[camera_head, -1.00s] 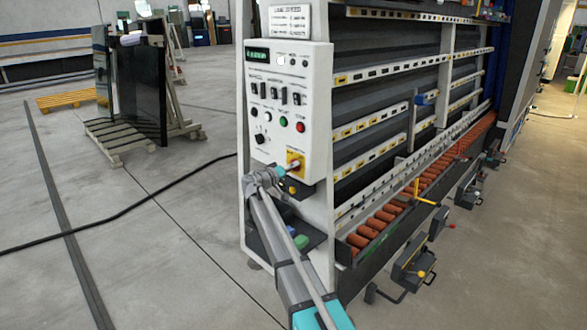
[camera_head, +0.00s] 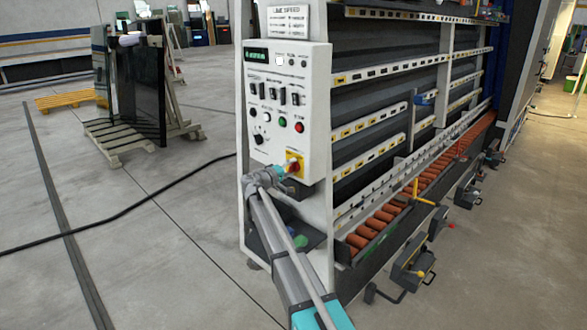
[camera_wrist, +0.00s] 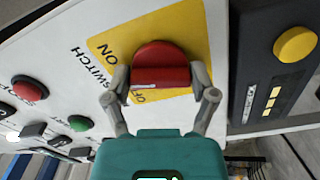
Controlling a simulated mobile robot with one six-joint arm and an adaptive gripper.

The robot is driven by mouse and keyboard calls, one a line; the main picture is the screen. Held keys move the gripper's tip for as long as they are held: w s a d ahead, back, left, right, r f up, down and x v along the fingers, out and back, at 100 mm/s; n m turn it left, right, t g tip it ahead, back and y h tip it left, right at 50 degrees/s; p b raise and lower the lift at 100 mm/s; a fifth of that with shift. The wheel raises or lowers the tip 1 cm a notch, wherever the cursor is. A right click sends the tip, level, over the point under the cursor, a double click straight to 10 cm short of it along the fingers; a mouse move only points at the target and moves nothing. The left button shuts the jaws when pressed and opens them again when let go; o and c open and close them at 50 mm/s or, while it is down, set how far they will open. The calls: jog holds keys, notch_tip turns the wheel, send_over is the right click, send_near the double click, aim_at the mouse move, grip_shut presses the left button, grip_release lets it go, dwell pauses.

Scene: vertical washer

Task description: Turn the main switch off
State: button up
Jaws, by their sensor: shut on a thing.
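The main switch is a red rotary knob (camera_wrist: 160,58) on a yellow plate (camera_wrist: 112,38) marked ON and OFF, with the OFF label partly covered. In the head view, the yellow plate (camera_head: 298,160) is at the lower right of the white control panel (camera_head: 262,160). My gripper (camera_wrist: 160,78) has one finger on each side of the knob and is shut on it. The knob's raised bar lies crosswise in the wrist view, with a white mark at its left end. In the head view, my gripper (camera_head: 285,170) reaches the switch from below and partly hides it.
In the wrist view, a yellow button (camera_wrist: 295,44) on a dark box is at right, and red (camera_wrist: 30,90) and green (camera_wrist: 80,123) buttons are at left. A black cable (camera_head: 150,197) crosses the open floor at left.

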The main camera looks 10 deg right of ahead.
jog(key=n, duration=0.6)
jog(key=shift+a+n, duration=0.15)
jog(key=shift+n, duration=0.15)
jog(key=n, duration=0.5)
jog(key=shift+n, duration=0.4)
jog(key=shift+s, duration=0.1)
jog(key=o, duration=1)
jog(key=shift+a, duration=0.1)
jog(key=shift+o, duration=0.2)
jog(key=v, duration=1.2)
